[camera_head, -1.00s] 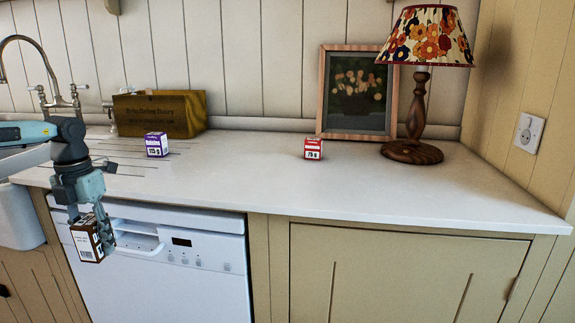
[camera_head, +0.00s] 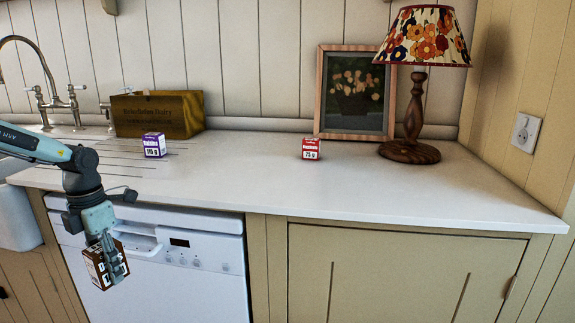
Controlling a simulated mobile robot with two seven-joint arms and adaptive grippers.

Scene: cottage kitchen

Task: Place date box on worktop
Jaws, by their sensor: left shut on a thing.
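My left gripper (camera_head: 112,262) is shut on a small brown and white box (camera_head: 95,268), which looks like the date box; its lettering is partly hidden by the fingers. The box hangs slightly tilted in front of the white dishwasher, below the worktop's front edge. The pale worktop (camera_head: 300,185) runs across the view. My right gripper is not in view.
A purple and white box (camera_head: 154,145) and a red and white box (camera_head: 311,148) stand on the worktop. Behind are a wooden crate (camera_head: 158,115), a framed picture (camera_head: 355,92) and a lamp (camera_head: 410,150). The tap (camera_head: 55,95) is at left. The worktop's front middle and right are clear.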

